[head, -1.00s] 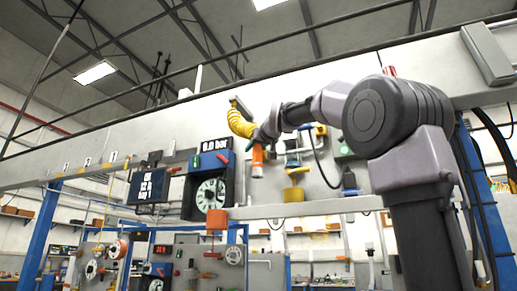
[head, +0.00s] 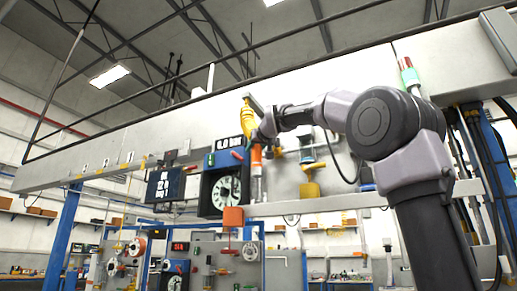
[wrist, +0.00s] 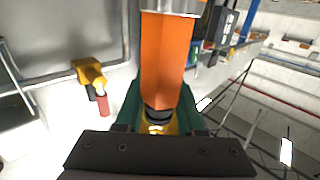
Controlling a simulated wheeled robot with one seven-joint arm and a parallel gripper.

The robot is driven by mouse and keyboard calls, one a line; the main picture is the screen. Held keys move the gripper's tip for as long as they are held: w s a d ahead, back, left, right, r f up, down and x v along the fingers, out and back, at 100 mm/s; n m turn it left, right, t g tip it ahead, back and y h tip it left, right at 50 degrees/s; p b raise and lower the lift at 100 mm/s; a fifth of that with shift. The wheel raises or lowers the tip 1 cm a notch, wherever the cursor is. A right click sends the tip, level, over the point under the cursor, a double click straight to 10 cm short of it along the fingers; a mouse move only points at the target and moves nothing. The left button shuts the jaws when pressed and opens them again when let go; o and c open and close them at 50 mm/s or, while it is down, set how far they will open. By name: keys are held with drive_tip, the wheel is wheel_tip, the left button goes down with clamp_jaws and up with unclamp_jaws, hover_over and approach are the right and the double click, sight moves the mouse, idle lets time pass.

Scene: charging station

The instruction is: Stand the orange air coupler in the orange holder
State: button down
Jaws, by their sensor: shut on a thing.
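The orange air coupler (head: 256,158) hangs from my gripper (head: 259,137), roughly upright in the head view. In the wrist view the coupler (wrist: 165,60) fills the middle, between the green fingers of my gripper (wrist: 157,112), which is shut on it. A yellow coiled hose (head: 246,116) runs above it in the head view. The orange holder (head: 233,216) is on the lower rail, below and left of the coupler, with a clear gap between them. I cannot see inside the holder from this low angle.
A grey-white cylinder (head: 257,187) shows just below the coupler.

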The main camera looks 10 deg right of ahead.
drive_tip(key=w+a, duration=0.5)
drive_tip(key=a, duration=0.2)
drive_tip(key=shift+w, duration=0.35)
idle(0.6)
drive_tip(key=shift+f, duration=0.15)
wheel_tip(320, 180, down, 14)
drive_tip(key=w, duration=0.1)
drive_tip(key=shift+w, duration=0.25)
idle(1.9)
drive_tip(key=shift+a+f, duration=0.1)
drive_tip(key=shift+c, duration=2.2)
unclamp_jaws()
drive_tip(key=shift+s, duration=0.1)
